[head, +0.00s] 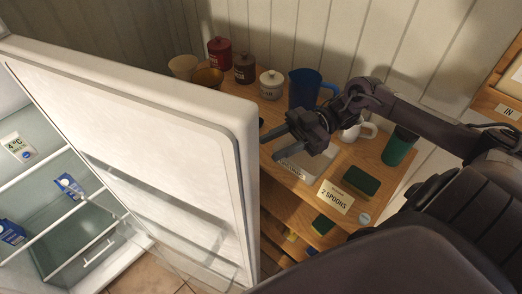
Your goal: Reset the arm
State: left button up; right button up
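My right arm comes in from the right, and its dark gripper (273,144) is over the wooden counter, pointing left toward the open fridge door. Its two fingers are spread apart, with nothing seen between them. A pale grey tray (312,167) lies on the counter below the gripper, partly hidden by it. My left gripper is not in view.
The white fridge door (150,130) stands open close left of the gripper. On the counter are a blue pitcher (304,90), a white mug (362,131), a green cup (399,147), several canisters, a green sponge (361,180) and a "2 SPOONS" card (335,197).

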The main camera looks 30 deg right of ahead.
jog(key=shift+d, duration=0.75)
